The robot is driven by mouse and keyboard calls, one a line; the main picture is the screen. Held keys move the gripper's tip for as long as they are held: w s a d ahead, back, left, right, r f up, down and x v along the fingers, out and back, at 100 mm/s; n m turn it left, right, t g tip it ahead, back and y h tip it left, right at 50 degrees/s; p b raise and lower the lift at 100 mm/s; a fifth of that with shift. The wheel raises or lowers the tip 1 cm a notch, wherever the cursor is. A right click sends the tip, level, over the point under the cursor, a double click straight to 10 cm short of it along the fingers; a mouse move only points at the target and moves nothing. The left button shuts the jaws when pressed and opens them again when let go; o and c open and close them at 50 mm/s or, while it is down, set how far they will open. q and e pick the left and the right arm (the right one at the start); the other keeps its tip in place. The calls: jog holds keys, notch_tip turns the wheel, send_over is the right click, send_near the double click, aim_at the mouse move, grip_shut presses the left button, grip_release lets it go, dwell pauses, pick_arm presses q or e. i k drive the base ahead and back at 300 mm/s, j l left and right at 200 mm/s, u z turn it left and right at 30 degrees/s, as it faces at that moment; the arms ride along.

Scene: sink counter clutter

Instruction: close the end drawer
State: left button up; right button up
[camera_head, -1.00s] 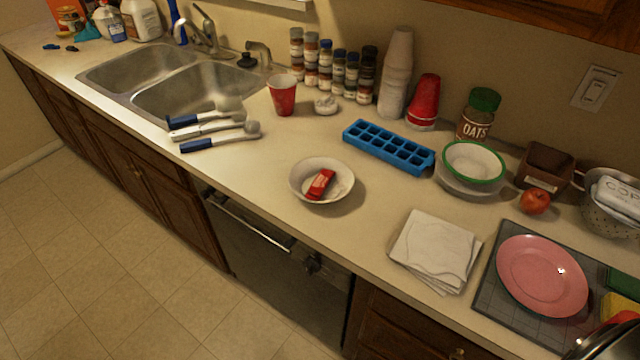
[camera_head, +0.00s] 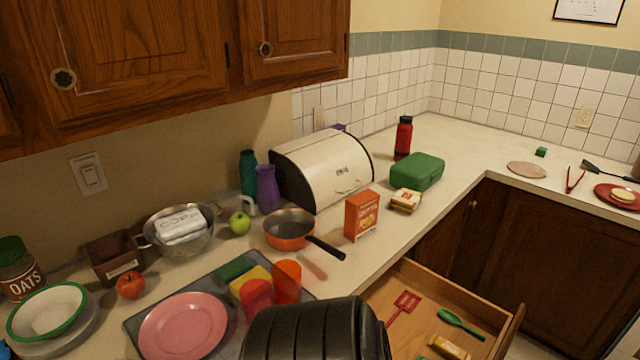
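An open wooden drawer (camera_head: 518,318) sticks out from under the counter at the lower right, near the inner corner. Inside it lie a red slotted spatula (camera_head: 406,301), a green spoon (camera_head: 460,322) and a yellowish item (camera_head: 449,347) cut by the lower picture edge. The drawer's near side and part of its front are out of frame. A black ribbed part of my own body covers the lower middle of the view. Neither gripper shows.
A frying pan (camera_head: 289,229) has its handle pointing toward the counter edge above the drawer. An orange box (camera_head: 361,215), a sandwich (camera_head: 406,200) and a green lunch box (camera_head: 417,172) stand near that edge. Dark lower cabinets (camera_head: 560,250) flank the drawer on the right.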

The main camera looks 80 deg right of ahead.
aim_at(409, 335)
jog(key=z, duration=0.95)
jog(key=k+j+z, duration=0.1)
jog(key=z, duration=1.35)
jog(key=k+z, duration=0.1)
jog(key=z, duration=0.35)
jog(key=l+z, duration=0.1)
jog(key=z, duration=0.85)
jog(key=k+l, duration=0.05)
